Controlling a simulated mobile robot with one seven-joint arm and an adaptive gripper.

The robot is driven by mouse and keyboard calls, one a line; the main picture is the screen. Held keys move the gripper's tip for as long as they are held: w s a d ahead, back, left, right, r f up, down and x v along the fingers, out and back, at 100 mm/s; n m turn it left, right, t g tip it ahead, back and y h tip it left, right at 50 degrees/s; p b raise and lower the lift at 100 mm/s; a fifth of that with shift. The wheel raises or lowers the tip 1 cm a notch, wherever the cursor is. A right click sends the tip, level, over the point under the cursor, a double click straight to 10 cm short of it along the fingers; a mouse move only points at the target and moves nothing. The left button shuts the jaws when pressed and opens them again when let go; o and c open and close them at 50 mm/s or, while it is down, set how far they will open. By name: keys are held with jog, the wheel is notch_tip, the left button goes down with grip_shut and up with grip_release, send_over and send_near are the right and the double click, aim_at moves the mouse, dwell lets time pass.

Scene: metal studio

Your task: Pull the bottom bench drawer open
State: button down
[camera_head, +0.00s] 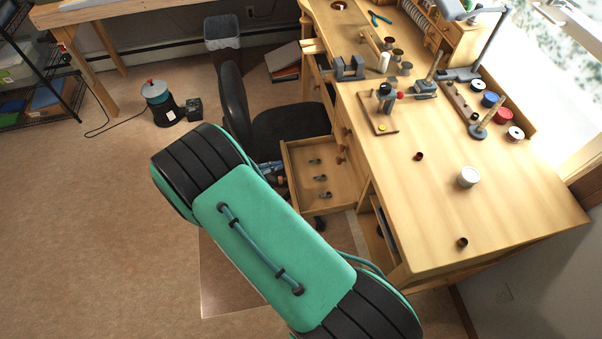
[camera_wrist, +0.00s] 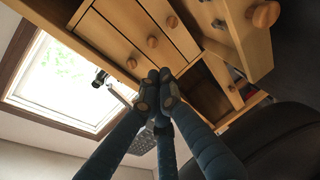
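The wooden bench (camera_head: 470,190) has a drawer (camera_head: 302,202) standing pulled out on its left side, with small dark items inside. In the wrist view, round wooden knobs sit in a slanted row on closed drawer fronts (camera_wrist: 123,18). A further wooden front with a large knob (camera_wrist: 265,14) juts out at upper right. I cannot tell surely which front is the bottom drawer. My gripper (camera_wrist: 158,78) has its blue-grey fingers together, with nothing seen between them, close to the closed fronts. In the head view my gripper (camera_head: 268,169) is mostly hidden by my green arm, beside the pulled-out drawer.
A black chair (camera_head: 290,125) stands close behind the open drawer; its dark shape (camera_wrist: 285,140) fills the wrist view's lower right. Cups, spools and a lamp stand on the bench top. A bin (camera_head: 222,33) stands by the wall.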

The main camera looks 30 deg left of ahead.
jog(key=w+d+f+m+g+p, duration=0.1)
jog(key=d+f+m+g+p, duration=0.3)
jog(key=d+m+g, duration=0.65)
jog(key=w+a+r+m+g+y+p, duration=0.35)
jog(key=w+r+m+g+y, duration=0.2)
jog(key=w+m+y, duration=0.5)
jog(key=shift+w+x, duration=0.1)
jog(key=shift+x, duration=1.05)
jog(key=shift+w+x, duration=0.15)
jog(key=shift+x, duration=1)
jog(key=shift+f, duration=0.2)
jog(key=b, duration=0.2)
send_over(297, 182)
jog(key=w+d, duration=0.1)
jog(key=shift+d+f, duration=0.1)
jog(key=shift+f, duration=4.65)
